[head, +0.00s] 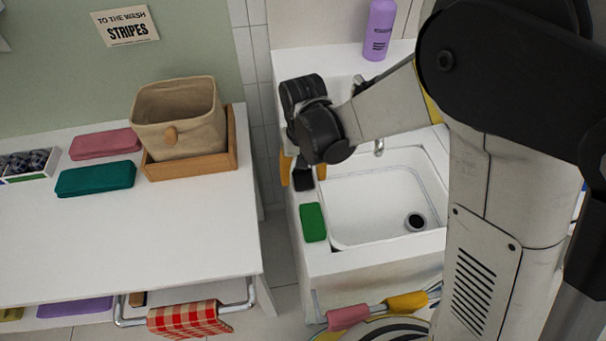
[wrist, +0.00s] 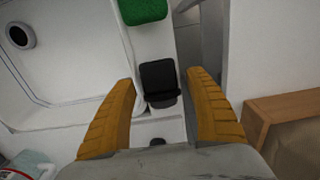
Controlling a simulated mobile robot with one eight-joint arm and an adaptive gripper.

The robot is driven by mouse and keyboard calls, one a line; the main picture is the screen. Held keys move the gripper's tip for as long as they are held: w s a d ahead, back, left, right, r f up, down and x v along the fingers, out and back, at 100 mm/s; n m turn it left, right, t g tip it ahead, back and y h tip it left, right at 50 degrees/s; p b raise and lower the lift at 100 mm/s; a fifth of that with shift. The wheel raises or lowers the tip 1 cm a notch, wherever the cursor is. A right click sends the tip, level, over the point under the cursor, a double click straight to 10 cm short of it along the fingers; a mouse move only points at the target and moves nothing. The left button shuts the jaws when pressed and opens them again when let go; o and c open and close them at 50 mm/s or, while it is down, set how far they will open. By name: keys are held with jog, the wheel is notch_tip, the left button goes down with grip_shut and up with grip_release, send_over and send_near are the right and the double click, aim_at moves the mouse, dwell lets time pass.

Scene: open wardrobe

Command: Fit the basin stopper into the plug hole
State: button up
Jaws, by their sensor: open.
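The white basin (head: 345,215) is set in a counter at the right, with a dark round plug hole (head: 415,222) in its floor. The plug hole also shows at the upper left of the wrist view (wrist: 20,36). A black blocky piece, which looks like the stopper (wrist: 159,82), stands on the counter ledge beside the basin. It also shows in the head view (head: 304,181), partly hidden by my wrist. My gripper (wrist: 162,76) is open, its yellow fingers on either side of the black piece with gaps visible. I cannot tell how far above the ledge the fingertips are.
A green sponge (head: 313,222) lies on the ledge just in front of the black piece. The tap (head: 379,147) and a purple bottle (head: 379,30) are behind the basin. A table with a fabric bin (head: 180,117) in a wooden tray stands left, across a narrow gap.

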aim_at(301, 174)
notch_tip(301, 174, up, 10)
jog(key=r+p, duration=0.1)
jog(key=p, duration=0.3)
jog(key=s+d+r+m+t, duration=0.1)
jog(key=s+d+r+t, duration=0.2)
jog(key=d, duration=0.8)
jog(key=s+d+r+m+t, duration=0.1)
jog(key=s+d+r+t, duration=0.3)
jog(key=s+d+r, duration=0.3)
jog(key=d+r, duration=0.1)
jog(key=d, duration=0.3)
jog(key=shift+s+d+r+m, duration=0.25)
jog(key=shift+d+r+m, duration=0.05)
jog(key=shift+r+m, duration=0.1)
jog(key=shift+f, duration=0.1)
jog(key=shift+f+b, duration=0.4)
jog(key=shift+f, duration=0.1)
jog(key=shift+o, duration=1)
